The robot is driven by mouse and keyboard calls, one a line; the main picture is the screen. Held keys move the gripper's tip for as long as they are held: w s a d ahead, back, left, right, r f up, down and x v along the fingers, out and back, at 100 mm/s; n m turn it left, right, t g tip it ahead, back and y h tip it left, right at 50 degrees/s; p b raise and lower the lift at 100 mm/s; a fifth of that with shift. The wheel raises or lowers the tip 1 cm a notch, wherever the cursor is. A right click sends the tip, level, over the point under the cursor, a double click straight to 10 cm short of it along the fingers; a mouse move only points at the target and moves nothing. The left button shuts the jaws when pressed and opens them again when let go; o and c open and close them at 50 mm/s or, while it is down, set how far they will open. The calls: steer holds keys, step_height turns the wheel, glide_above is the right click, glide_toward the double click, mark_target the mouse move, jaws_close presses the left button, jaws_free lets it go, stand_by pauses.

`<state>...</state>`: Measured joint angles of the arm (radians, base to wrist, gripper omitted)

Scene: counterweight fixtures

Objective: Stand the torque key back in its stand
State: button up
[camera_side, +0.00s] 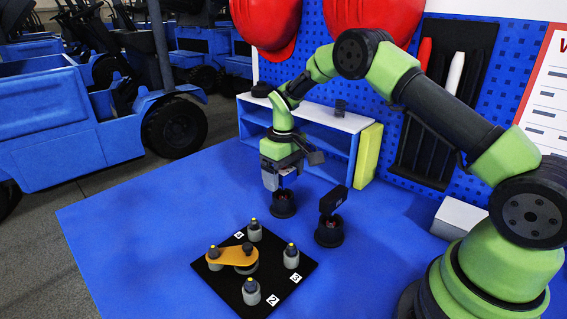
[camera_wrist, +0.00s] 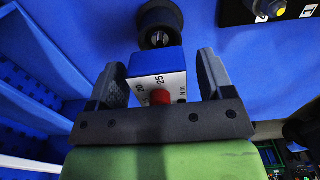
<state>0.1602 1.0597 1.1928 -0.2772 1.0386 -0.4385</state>
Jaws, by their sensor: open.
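The torque key, with a blue top and a white scale face reading 20, 25 and Nm, stands between my fingers; its head (camera_wrist: 158,62) fills the gap in the wrist view. A little of its blue shows in the side view (camera_side: 289,178). My gripper (camera_side: 291,170) is open around the key, and in the wrist view (camera_wrist: 161,74) a gap shows on each side of it. A round black stand (camera_side: 282,206) is directly below the key; it also shows in the wrist view (camera_wrist: 160,14). The key's lower end is mostly hidden, so I cannot tell how it sits.
A second black stand (camera_side: 329,236) holds a dark-headed tool (camera_side: 334,201) to the right. A black plate (camera_side: 228,288) with several grey weights and an orange arm (camera_side: 232,256) lies in front. A blue shelf (camera_side: 327,143) and yellow block (camera_side: 367,156) stand behind. The left of the table is clear.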

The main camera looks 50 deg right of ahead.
steer(key=s+a+r+t, duration=0.1)
steer(key=s+r, duration=0.1)
steer(key=r, duration=0.8)
steer(key=s+a+r, duration=0.1)
steer(key=s+r, duration=0.1)
steer(key=r, duration=0.8)
steer(key=s+a+r+m+t, duration=0.25)
steer(key=s+a+r, duration=0.2)
steer(key=s, duration=0.35)
steer(key=s+a+f+m+t+y, duration=0.1)
steer(key=s+a+t+y, duration=0.1)
steer(key=s, duration=1.2)
steer(key=shift+a+f+t, duration=0.2)
steer(key=shift+a+t, duration=0.15)
steer(key=shift+t, duration=0.5)
steer(key=shift+m, duration=0.25)
